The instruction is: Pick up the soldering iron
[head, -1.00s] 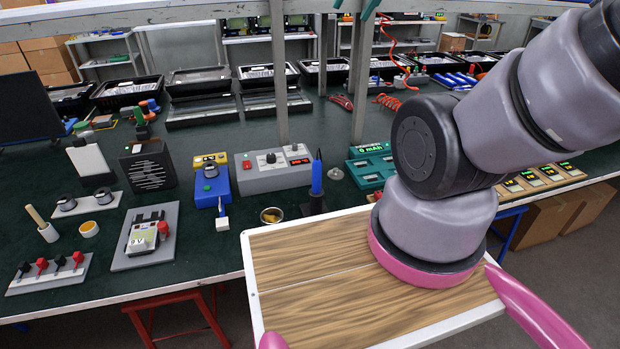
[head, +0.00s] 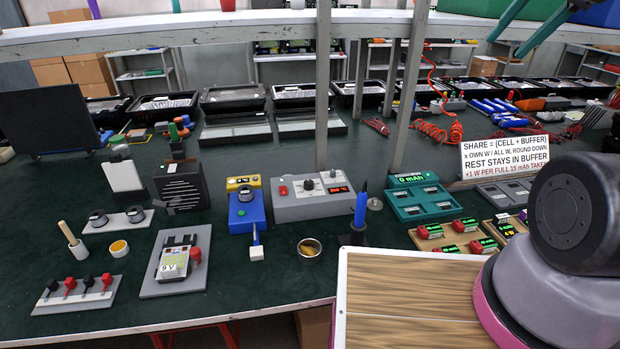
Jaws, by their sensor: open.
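The soldering iron (head: 361,208) has a blue handle and stands upright, with a thin dark tip part above the handle. Its lower end sits in a small black stand (head: 357,236) on the green bench, just behind the wood-topped tray. My gripper is out of view. Only a grey and pink part of my arm shows at the right edge, well to the right of the iron.
A grey station (head: 312,196) with a red display stands left of the iron, and a teal box (head: 424,198) stands right. A small brass-coloured dish (head: 309,248) lies in front. The wood-topped tray (head: 410,300) is near. Grey posts (head: 323,90) rise behind.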

